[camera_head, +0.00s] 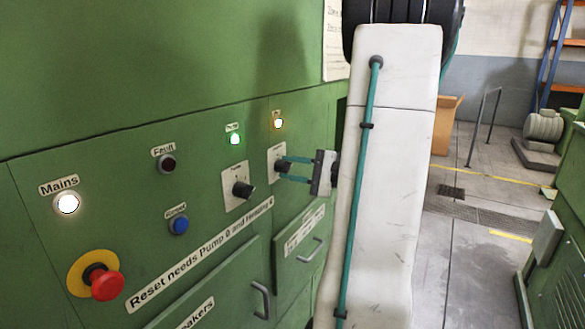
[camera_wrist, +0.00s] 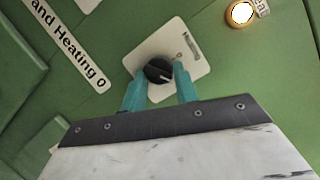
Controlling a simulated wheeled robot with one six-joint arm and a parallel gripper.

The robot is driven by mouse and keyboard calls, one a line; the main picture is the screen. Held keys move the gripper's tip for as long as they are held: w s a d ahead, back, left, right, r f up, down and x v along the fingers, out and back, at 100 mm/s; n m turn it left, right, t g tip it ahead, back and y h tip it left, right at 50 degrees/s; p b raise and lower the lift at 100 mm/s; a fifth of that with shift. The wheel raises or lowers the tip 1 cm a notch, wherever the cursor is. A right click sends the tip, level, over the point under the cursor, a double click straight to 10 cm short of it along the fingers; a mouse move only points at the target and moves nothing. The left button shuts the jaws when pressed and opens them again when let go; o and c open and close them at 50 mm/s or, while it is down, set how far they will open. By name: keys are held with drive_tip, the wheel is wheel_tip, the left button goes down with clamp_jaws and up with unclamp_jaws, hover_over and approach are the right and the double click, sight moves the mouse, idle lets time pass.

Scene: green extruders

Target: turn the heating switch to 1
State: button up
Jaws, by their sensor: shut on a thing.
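The heating switch is a black rotary knob on a pale plate (camera_head: 275,158) at the right of the green panel. In the wrist view the knob (camera_wrist: 158,70) shows a short white pointer line, and a small 0 is printed on the plate. My gripper (camera_head: 283,169) reaches the knob from the right. In the wrist view its teal fingers (camera_wrist: 159,77) lie on both sides of the knob and are shut on it. The 1 mark is not readable in either view.
Beside it on the panel are the pump switch (camera_head: 242,188), a lit green lamp (camera_head: 235,139), a lit heating lamp (camera_head: 278,122), a blue button (camera_head: 179,225) and a red emergency stop (camera_head: 107,285). Drawer handles (camera_head: 310,250) stick out below. Floor is open at the right.

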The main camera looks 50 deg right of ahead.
drive_tip(key=shift+m, duration=0.5)
drive_tip(key=o, duration=1)
drive_tip(key=shift+c, duration=0.2)
drive_tip(key=shift+s, duration=0.1)
drive_tip(key=v, duration=0.7)
drive_tip(key=shift+s, duration=0.25)
drive_tip(key=shift+d+f, duration=0.15)
